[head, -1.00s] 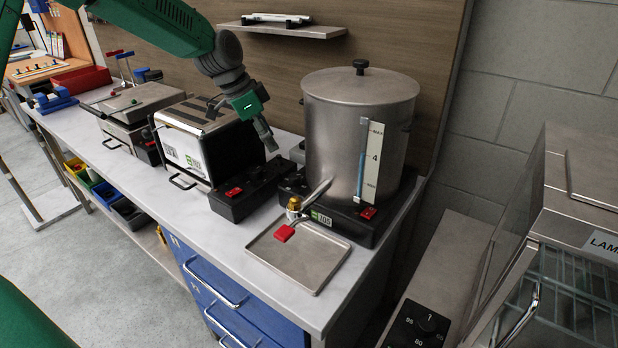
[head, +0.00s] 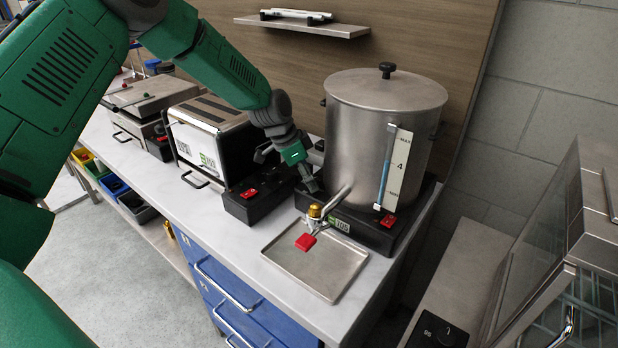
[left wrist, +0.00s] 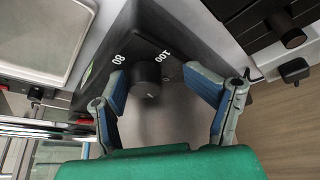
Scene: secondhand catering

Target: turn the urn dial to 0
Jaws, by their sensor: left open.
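The steel urn (head: 380,140) stands on a black base (head: 405,228) near the right end of the counter. Its dial (left wrist: 149,78) is a dark round knob on the base, with 80 and 100 printed beside it in the left wrist view. A small pale mark shows on the knob; I cannot tell which number it points to. My left gripper (left wrist: 159,80) is open, with its blue-padded fingers on either side of the dial, apart from it. In the head view, my left gripper (head: 311,184) is at the left side of the urn base, where the dial is hidden.
A brass tap with a red handle (head: 306,242) hangs over a drip tray (head: 320,272) in front of the urn. A toaster (head: 205,128) stands left of the gripper. A steel cabinet (head: 555,240) with a glass front is at the right.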

